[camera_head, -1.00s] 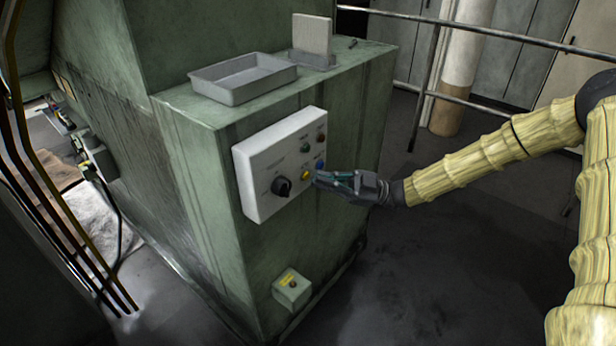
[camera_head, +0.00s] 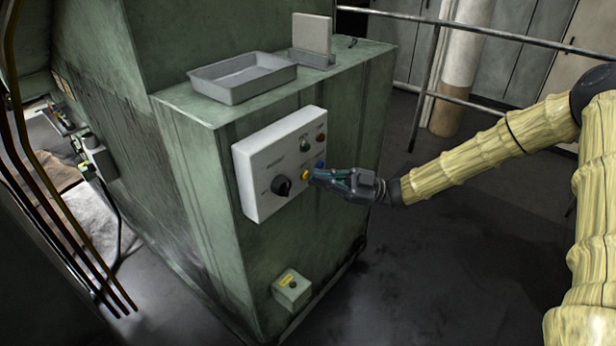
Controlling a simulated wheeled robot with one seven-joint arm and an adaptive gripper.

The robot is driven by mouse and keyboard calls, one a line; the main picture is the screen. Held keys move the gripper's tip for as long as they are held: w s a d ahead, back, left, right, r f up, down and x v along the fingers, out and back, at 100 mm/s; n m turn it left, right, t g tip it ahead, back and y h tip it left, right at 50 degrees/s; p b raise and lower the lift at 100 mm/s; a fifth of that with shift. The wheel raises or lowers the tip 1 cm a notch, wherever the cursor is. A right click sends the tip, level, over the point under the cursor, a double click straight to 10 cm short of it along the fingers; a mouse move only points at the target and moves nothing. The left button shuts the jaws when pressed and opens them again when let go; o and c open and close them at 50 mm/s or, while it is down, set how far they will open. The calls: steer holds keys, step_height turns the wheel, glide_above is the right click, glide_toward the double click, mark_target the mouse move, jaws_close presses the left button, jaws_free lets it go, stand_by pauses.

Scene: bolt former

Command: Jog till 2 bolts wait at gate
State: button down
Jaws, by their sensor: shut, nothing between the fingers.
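The white control panel (camera_head: 262,157) is mounted on the front of the green machine (camera_head: 190,190). It carries a black rotary knob (camera_head: 281,186), a yellow button (camera_head: 305,175), a blue button (camera_head: 320,164), a green button (camera_head: 305,145) and a red button (camera_head: 321,138). My gripper (camera_head: 314,177) is shut and empty, with its tips right beside the yellow button. I cannot tell whether they touch it. I cannot make out the gate or any bolts at this size; the feed area (camera_head: 58,120) at the far left is small and partly hidden.
A grey tray (camera_head: 243,82) and an upright plate in a holder (camera_head: 312,40) stand on the machine top. A small box with a yellow label (camera_head: 291,289) sits low on the machine. A railing (camera_head: 480,33) runs behind my arm. The floor at right is open.

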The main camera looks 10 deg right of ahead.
steer(key=shift+w+a, duration=0.25)
steer(key=shift+w, duration=0.05)
stand_by(2.5)
stand_by(0.4)
steer(key=shift+s+d, duration=0.5)
steer(key=shift+s, duration=0.15)
steer(key=s+d, duration=0.1)
steer(key=s, duration=0.1)
steer(key=s+d+p, duration=0.1)
steer(key=s+d, duration=0.1)
stand_by(0.6)
